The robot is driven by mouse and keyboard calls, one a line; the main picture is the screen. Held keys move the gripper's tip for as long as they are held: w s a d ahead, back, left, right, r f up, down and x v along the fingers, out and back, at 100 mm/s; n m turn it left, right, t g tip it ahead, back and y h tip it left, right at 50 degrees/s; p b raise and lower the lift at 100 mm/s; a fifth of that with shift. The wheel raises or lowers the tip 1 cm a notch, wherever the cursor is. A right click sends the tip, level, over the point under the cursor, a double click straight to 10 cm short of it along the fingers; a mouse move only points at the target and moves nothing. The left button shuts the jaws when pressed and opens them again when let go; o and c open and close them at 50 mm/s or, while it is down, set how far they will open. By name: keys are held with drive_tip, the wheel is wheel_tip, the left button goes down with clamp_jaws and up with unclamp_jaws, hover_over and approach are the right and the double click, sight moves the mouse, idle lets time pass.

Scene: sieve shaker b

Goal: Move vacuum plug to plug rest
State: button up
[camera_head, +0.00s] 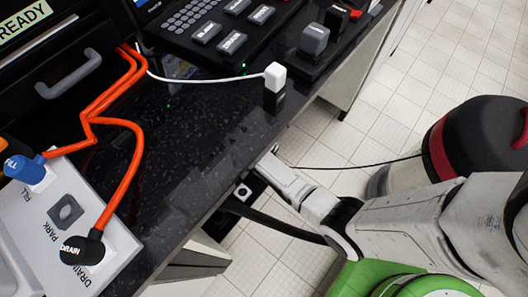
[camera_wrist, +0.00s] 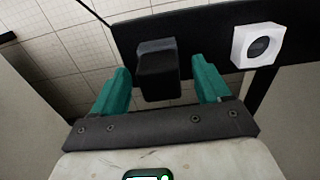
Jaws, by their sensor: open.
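In the wrist view my gripper (camera_wrist: 161,66) is open, with its two teal fingers apart. A dark block (camera_wrist: 158,75), which looks like the vacuum plug, stands between the fingers with a visible gap on each side. It is in front of a dark panel (camera_wrist: 205,38). A white square socket (camera_wrist: 257,46) with a dark round opening is on the panel to the right; it also shows below the counter edge in the head view (camera_head: 242,192). In the head view my fingertips and the block are hidden by the counter. I cannot tell which part is the plug rest.
The dark speckled counter (camera_head: 190,130) overhangs my gripper. A white cube plug (camera_head: 274,77) stands near its edge. A red and black vacuum (camera_head: 470,135) stands on the tiled floor at right, with a thin black cable (camera_head: 350,167) running left. A black hose (camera_head: 275,222) passes below my arm.

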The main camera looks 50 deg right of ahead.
drive_tip(key=shift+r, duration=0.1)
wheel_tip(320, 180, up, 11)
drive_tip(key=p, duration=0.3)
drive_tip(key=shift+f, duration=0.2)
idle(0.6)
